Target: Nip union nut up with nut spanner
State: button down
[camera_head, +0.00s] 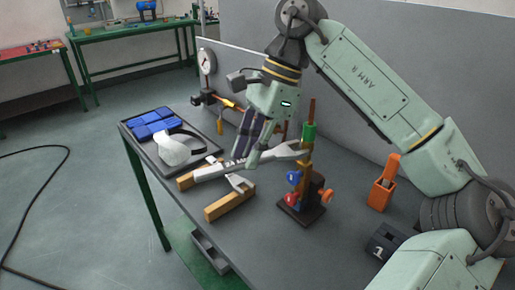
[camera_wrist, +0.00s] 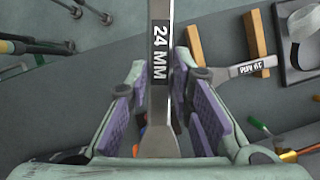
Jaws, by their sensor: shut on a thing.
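My gripper (camera_head: 246,160) is shut on a grey steel spanner (camera_head: 212,171), and its purple-padded fingers (camera_wrist: 163,120) sit either side of the shank. The spanner (camera_wrist: 160,70) carries a black "24 MM" label in the wrist view. In the head view its open jaw reaches right to the brass-coloured upright fitting (camera_head: 304,168), just below a green collar (camera_head: 309,132). I cannot tell whether the jaw is seated around the union nut or only beside it; the nut is not clearly distinguishable. The fitting stands upright on a dark base with blue and red knobs.
A second spanner (camera_head: 240,183) lies by two wooden blocks (camera_head: 229,203). A black tray (camera_head: 203,127) with blue packs and a white visor is at the back left. A dial gauge (camera_head: 207,62) stands behind. An orange holder (camera_head: 381,194) and black block (camera_head: 384,241) are at right.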

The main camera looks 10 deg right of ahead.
aim_at(229, 164)
jog(key=shift+s+a+n, duration=0.15)
jog(key=shift+s+a, duration=0.1)
jog(key=shift+a, duration=0.6)
jog(key=shift+s+a+n, duration=0.15)
jog(key=shift+s+a, duration=0.1)
jog(key=shift+a, duration=0.6)
